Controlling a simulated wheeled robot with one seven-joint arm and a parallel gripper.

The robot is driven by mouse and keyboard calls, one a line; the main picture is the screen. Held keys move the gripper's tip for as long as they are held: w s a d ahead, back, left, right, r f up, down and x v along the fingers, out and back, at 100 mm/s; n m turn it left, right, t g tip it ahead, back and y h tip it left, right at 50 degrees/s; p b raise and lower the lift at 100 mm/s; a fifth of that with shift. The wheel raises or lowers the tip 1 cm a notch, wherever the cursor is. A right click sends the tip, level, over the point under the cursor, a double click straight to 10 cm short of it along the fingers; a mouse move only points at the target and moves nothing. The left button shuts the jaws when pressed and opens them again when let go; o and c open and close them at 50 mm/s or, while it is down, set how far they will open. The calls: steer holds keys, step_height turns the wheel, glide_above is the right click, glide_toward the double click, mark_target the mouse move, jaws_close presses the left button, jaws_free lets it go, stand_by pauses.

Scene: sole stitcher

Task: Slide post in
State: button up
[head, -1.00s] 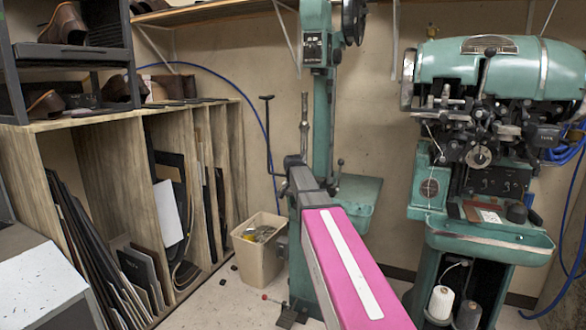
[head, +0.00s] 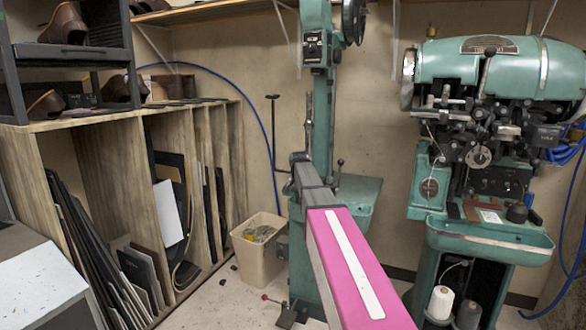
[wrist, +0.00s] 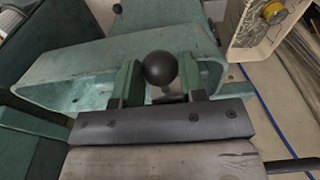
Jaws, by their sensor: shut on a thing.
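My gripper (wrist: 158,82) is shut on a round black knob (wrist: 160,66), one finger on each side of it in the wrist view. A green machine body with a wide trough-like part (wrist: 60,85) lies behind and left of the fingers. In the head view my pink arm reaches to the tall green column machine (head: 322,120). My fingertips and the held knob are hidden there behind the arm. A small ball-topped lever (head: 340,163) stands just right of the arm's end. I cannot tell which part is the post, or how far in it is.
A beige bin (head: 248,262) stands on the floor left of the column. A wooden rack (head: 100,118) with upright sheets is at the left. A green stitching machine (head: 440,190) stands at the right.

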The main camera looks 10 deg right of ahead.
steer(key=shift+w+d, duration=0.7)
steer(key=shift+w, duration=0.3)
steer(key=shift+w+d, duration=0.65)
steer(key=shift+w, duration=0.3)
steer(key=shift+w+d, duration=0.7)
steer(key=shift+w, duration=0.3)
steer(key=o, duration=1.2)
steer(key=shift+s+a+r, duration=0.2)
steer(key=shift+s+r, duration=0.1)
steer(key=shift+r, duration=0.85)
steer(key=shift+s+a+r, duration=0.15)
steer(key=shift+s+r, duration=0.15)
steer(key=shift+r, duration=0.9)
steer(key=shift+s+a+r, duration=0.2)
steer(key=shift+s+r, duration=0.1)
steer(key=shift+r, duration=0.85)
